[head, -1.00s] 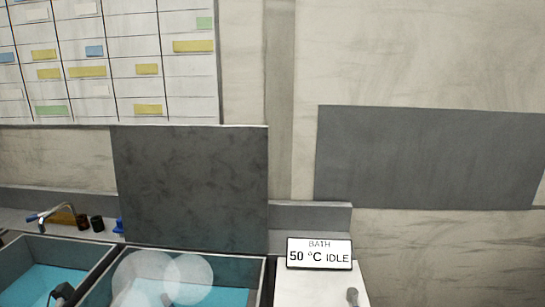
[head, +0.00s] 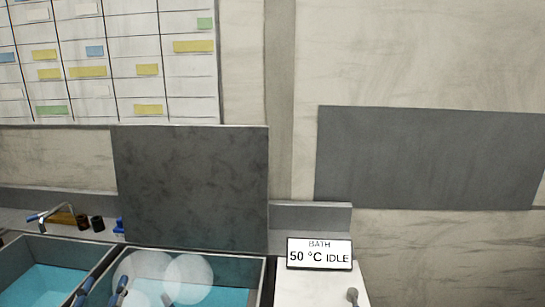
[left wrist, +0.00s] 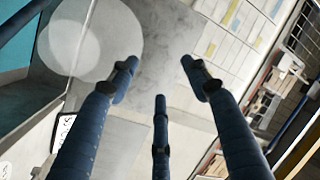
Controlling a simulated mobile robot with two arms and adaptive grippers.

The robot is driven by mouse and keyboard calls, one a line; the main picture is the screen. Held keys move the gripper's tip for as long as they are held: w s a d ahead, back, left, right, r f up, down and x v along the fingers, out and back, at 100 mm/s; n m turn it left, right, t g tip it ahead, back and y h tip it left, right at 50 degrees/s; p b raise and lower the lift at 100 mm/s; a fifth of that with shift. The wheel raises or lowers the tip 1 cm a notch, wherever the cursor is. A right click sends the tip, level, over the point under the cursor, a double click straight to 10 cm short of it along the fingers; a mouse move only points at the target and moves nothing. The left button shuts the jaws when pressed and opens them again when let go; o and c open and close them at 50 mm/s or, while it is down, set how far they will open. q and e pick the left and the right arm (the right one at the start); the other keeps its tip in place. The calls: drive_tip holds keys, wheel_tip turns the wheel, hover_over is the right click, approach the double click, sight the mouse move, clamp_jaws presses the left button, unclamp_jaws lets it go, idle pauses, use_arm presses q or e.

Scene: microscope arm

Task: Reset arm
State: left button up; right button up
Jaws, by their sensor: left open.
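No microscope can be made out in either view. My right gripper is not in view.
A left basin (head: 20,255) and a right basin (head: 225,263) hold blue liquid. A bath sign (head: 319,254) reads "50 °C IDLE". A tap (head: 50,214) and small dark bottles stand behind the left basin. A dark panel (head: 190,185) rises behind the right basin.

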use_arm(q)
drive_tip(key=s+f+n+g, duration=0.1)
drive_tip(key=s+f+g, duration=0.2)
drive_tip(key=f, duration=0.3)
drive_tip(key=s+d+f+n+g, duration=0.1)
drive_tip(key=s+f+g, duration=0.1)
drive_tip(key=f, duration=0.4)
drive_tip(key=s+f+n+g, duration=0.1)
drive_tip(key=s+f+g, duration=0.2)
drive_tip(key=f, duration=0.3)
drive_tip(key=s+d+f+g+h, duration=0.4)
drive_tip(key=s+d+f+g, duration=0.3)
drive_tip(key=s+d+f, duration=0.6)
wheel_tip(320, 180, down, 30)
drive_tip(key=s+a+m+g+b, duration=0.1)
drive_tip(key=s+a+b, duration=0.15)
drive_tip(key=b, duration=0.35)
drive_tip(key=s+a+f+g+b, duration=0.1)
drive_tip(key=s+f+b, duration=0.3)
drive_tip(key=s+f, duration=1.3)
wheel_tip(320, 180, down, 3)
drive_tip(key=shift+s+a, duration=0.2)
drive_tip(key=shift+a, duration=0.45)
